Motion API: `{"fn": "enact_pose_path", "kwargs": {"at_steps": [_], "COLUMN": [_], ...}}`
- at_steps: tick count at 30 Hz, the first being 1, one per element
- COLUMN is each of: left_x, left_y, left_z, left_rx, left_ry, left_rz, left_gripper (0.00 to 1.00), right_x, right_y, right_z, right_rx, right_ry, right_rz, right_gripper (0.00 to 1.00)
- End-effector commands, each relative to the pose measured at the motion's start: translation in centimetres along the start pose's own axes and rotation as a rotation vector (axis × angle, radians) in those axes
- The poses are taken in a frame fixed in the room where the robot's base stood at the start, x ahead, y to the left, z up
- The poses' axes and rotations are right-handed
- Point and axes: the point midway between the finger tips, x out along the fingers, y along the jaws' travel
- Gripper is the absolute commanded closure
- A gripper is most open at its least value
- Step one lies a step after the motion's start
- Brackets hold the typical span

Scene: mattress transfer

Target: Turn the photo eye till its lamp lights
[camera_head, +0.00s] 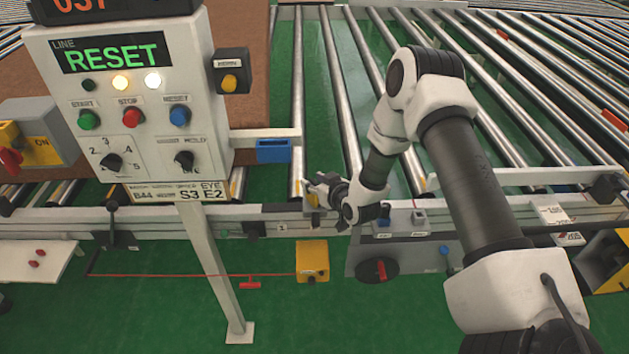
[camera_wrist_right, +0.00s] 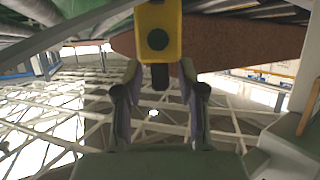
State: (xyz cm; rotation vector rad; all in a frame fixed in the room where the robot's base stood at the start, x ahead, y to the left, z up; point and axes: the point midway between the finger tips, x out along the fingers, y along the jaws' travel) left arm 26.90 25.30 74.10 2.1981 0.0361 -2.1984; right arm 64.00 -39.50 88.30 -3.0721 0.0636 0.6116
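A yellow block with a dark round face, which looks like the photo eye (camera_wrist_right: 158,15), is at the top middle of the right wrist view. A dark stub sticks out below it. In the head view a small yellow piece (camera_head: 312,201) shows at the rail, partly hidden by my right gripper (camera_head: 316,186). In the wrist view the right gripper's fingers (camera_wrist_right: 160,72) stand apart, one on each side of the block's lower end. Whether they touch it I cannot tell. No lit lamp shows on the block. My left gripper is not in view.
A control panel (camera_head: 136,60) at the left reads RESET, with "EYE S3 E2" on its label. Rollers (camera_head: 297,110) lie behind the rail. A yellow box (camera_head: 312,258) with a red pull cord hangs below. A grey box with a red knob (camera_head: 378,268) is right of it.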

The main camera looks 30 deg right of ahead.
Motion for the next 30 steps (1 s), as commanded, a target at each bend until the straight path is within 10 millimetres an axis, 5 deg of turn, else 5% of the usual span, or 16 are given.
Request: {"fn": "enact_pose_path", "kwargs": {"at_steps": [5,8,9,30], "left_x": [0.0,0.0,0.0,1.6], "left_y": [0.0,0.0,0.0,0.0], "left_z": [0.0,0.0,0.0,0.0], "left_rx": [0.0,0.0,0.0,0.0], "left_ry": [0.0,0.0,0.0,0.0], "left_rz": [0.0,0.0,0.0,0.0], "left_gripper": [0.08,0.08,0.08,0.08], "right_x": [0.0,0.0,0.0,0.1], "right_y": [0.0,0.0,0.0,-0.2], "right_z": [0.0,0.0,0.0,0.1], "right_rx": [0.0,0.0,0.0,0.068], "right_ry": [0.0,0.0,0.0,0.002], "right_rz": [0.0,0.0,0.0,0.167], "right_gripper": [0.6,0.96,1.0,1.0]}}
